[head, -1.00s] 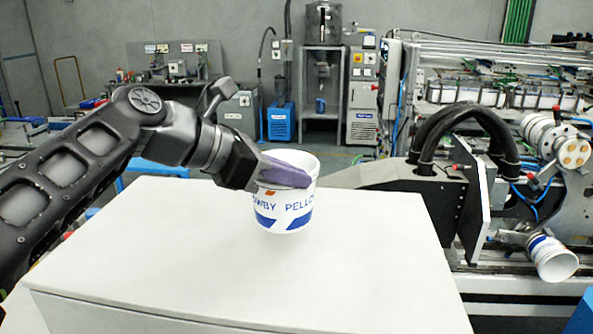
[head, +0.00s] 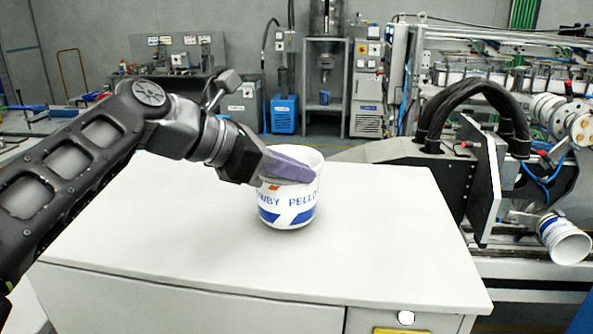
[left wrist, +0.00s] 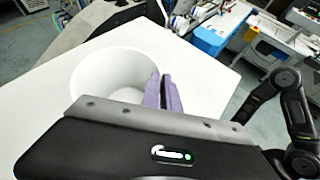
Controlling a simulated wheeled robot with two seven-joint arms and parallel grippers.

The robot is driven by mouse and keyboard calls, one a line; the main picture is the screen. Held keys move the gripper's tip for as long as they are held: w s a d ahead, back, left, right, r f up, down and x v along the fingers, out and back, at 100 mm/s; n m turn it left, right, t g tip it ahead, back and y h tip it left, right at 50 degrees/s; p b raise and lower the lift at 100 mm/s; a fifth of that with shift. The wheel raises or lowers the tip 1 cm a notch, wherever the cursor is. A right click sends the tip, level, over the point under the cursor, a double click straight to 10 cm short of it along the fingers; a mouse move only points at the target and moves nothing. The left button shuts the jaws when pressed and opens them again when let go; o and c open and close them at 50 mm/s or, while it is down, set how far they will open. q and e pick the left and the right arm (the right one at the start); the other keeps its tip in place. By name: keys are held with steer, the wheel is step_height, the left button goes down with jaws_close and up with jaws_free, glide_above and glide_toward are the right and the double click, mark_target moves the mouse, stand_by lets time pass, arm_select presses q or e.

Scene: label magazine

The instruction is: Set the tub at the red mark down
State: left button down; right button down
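A white tub (head: 287,215) with blue lettering and blue patches is upright over the white worktop (head: 380,240) in the head view. My left gripper (head: 292,168), with purple fingers, is shut on the tub's rim. In the left wrist view the tub (left wrist: 105,75) looks empty, and the purple fingers (left wrist: 162,92) meet its wall at the right side. The tub's base is at or just above the worktop; I cannot tell whether it touches. No red mark shows on the visible worktop; the tub and my arm hide part of it. My right gripper is not in view.
The worktop around the tub is clear. To its right stands a machine with a black upright plate (head: 484,190) and thick black hoses (head: 470,95). A second white tub (head: 565,243) lies tilted on the machine.

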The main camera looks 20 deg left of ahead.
arm_select(q)
steer(key=shift+f, duration=0.55)
stand_by(0.4)
steer(key=c, duration=1.5)
jaws_free()
steer(key=shift+c, duration=0.2)
steer(key=shift+s, duration=0.1)
steer(key=v, duration=0.7)
steer(key=shift+s+a+r, duration=0.2)
steer(key=shift+a, duration=0.05)
